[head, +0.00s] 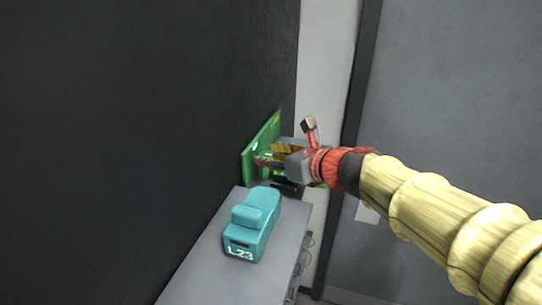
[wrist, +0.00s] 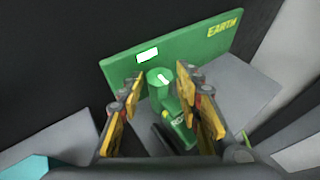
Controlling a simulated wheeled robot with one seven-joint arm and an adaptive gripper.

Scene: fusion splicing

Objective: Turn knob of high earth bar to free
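A green earth bar panel (wrist: 190,50) marked EARTH stands against the dark wall; it also shows in the head view (head: 250,163). A green knob (wrist: 158,79) with a white line on its top stands out in front of the panel, below a small white label. My gripper (wrist: 167,105) is open, with one yellow-padded finger on each side of the knob. There is a gap at the left finger; the right finger is close to the knob, and I cannot tell if it touches. In the head view my gripper (head: 272,156) is at the panel and hides the knob.
A teal block marked L23 (head: 249,233) sits on a grey cabinet top (head: 203,265) in front of the panel. A dark wall (head: 130,110) rises close on the left. A grey door (head: 455,90) is on the right.

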